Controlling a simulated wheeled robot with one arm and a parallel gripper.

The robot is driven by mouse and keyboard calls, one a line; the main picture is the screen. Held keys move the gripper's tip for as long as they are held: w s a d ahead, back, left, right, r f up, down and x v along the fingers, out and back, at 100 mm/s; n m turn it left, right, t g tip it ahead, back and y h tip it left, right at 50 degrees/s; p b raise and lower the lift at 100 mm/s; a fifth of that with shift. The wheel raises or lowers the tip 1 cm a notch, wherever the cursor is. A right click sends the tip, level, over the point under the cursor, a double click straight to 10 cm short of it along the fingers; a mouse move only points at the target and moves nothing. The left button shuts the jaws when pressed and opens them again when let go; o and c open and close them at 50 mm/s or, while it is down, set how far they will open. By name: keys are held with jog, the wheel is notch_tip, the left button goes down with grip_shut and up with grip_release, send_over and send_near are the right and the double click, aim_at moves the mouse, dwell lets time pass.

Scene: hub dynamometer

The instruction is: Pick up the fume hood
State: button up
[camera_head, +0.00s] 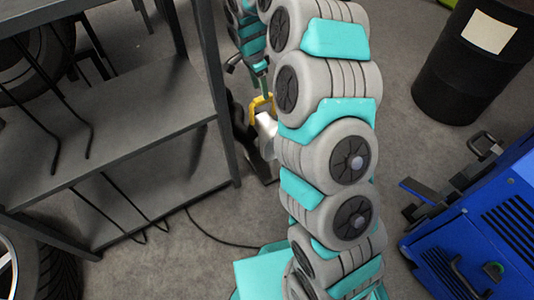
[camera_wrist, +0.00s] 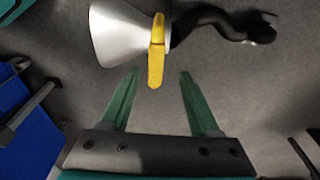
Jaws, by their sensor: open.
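The fume hood is a silver-white cone (camera_wrist: 120,35) with a yellow handle (camera_wrist: 157,50) and a black bent hose (camera_wrist: 215,20), at the top of the wrist view. In the head view the pale cone (camera_head: 267,132) and the yellow handle (camera_head: 261,103) show just left of my arm, which hides part of the hood. My gripper (camera_wrist: 160,74) is open, with its two green fingers apart. The lower end of the handle appears between the fingertips in the wrist view. I cannot tell whether it is at their depth. Nothing is gripped.
A dark metal shelf rack (camera_head: 130,120) stands close on the left, with a tyre and rim (camera_head: 30,270) in front. A blue machine (camera_head: 480,225) stands at the right, and a black drum (camera_head: 475,60) at the back right. Grey floor lies open between the drum and my arm.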

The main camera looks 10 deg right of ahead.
aim_at(263, 100)
jog(key=f, duration=0.5)
jog(key=shift+s+d+f, duration=0.25)
jog(key=shift+d+f, duration=0.15)
grip_shut()
dwell(1.1)
